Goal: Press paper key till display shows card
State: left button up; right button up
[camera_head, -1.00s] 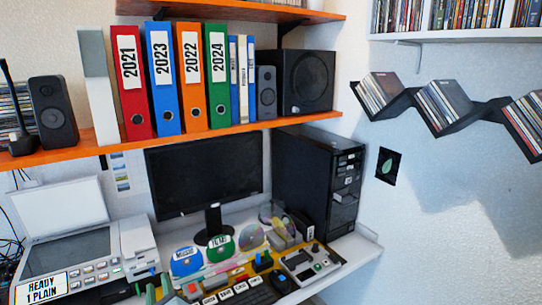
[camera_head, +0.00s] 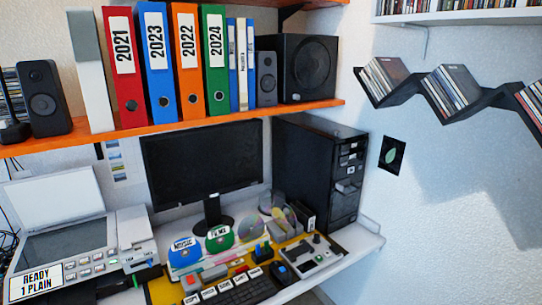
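The printer (camera_head: 62,238) stands at the lower left with its white lid raised. Its display sign (camera_head: 35,283) reads "READY 1 PLAIN"; the word card does not show on it. Several small grey keys (camera_head: 91,268) sit on the front panel to the right of the display. Their labels are too small to read, so I cannot tell which is the paper key. I make out neither of my grippers in the head view.
A desk holds a monitor (camera_head: 203,165), a black computer tower (camera_head: 318,180), a keyboard (camera_head: 240,292), discs and a grey device (camera_head: 312,256). An orange shelf (camera_head: 180,126) with binders and speakers hangs above. A zigzag disc shelf (camera_head: 455,108) is on the right wall.

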aim_at(72, 264)
jog(key=u, duration=1.35)
